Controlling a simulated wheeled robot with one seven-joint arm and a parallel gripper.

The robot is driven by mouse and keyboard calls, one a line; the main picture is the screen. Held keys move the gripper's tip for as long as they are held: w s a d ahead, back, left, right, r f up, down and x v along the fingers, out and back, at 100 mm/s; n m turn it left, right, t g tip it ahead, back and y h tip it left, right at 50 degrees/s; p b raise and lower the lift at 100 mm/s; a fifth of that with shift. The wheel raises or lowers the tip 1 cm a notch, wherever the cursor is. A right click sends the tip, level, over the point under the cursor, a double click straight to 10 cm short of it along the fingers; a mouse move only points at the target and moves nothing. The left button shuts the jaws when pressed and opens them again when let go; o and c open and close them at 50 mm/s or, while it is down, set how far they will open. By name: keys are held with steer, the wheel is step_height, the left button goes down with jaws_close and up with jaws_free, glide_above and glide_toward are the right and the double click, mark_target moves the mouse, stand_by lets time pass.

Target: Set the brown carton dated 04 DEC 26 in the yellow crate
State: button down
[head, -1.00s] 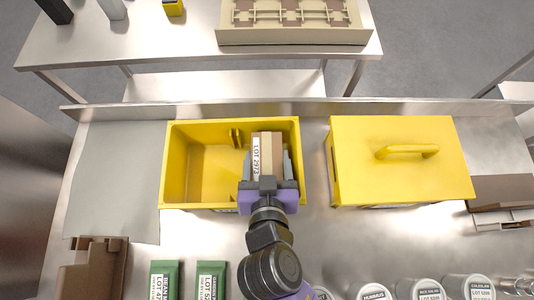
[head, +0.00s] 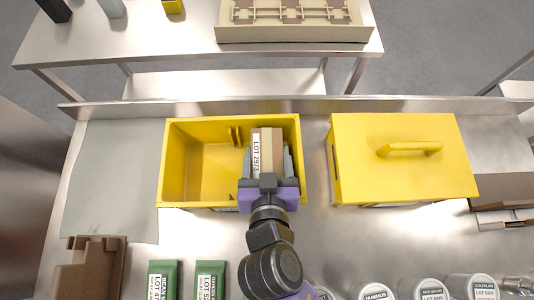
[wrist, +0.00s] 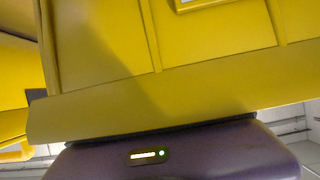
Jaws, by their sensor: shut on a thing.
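The open yellow crate (head: 181,165) stands on the steel counter in the head view. Its outer wall (wrist: 200,90) fills most of the wrist view. My gripper (head: 268,168) is over the crate's right part and is shut on a brown carton (head: 276,142). The carton has a white label reading LOT 2973; no date can be read on it. The carton is inside the crate's outline, but I cannot tell whether it touches the crate floor. The fingertips are partly hidden, and the carton does not show in the wrist view.
A lidded yellow box (head: 400,160) with a handle stands right of the crate. Green packs (head: 210,280), a brown cardboard holder (head: 90,268) and white-lidded tubs (head: 430,290) line the front. A grey mat (head: 115,180) at left is clear.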

steer(key=shift+c, duration=1.2)
jaws_free()
steer(key=f, duration=0.2)
steer(key=shift+s+d+f+g, duration=0.1)
steer(key=shift+s+f+g, duration=0.2)
steer(key=shift+s+f, duration=0.1)
steer(key=shift+s+r, duration=0.15)
steer(key=shift+s, duration=0.15)
steer(key=s+r, duration=0.2)
steer(key=s+r+b, duration=0.1)
steer(key=s+r, duration=0.1)
steer(key=shift+s+a+r, duration=0.2)
steer(key=shift+s+r, duration=0.15)
steer(key=shift+s, duration=0.05)
steer(key=shift+s+r, duration=0.4)
steer(key=shift+r, duration=0.15)
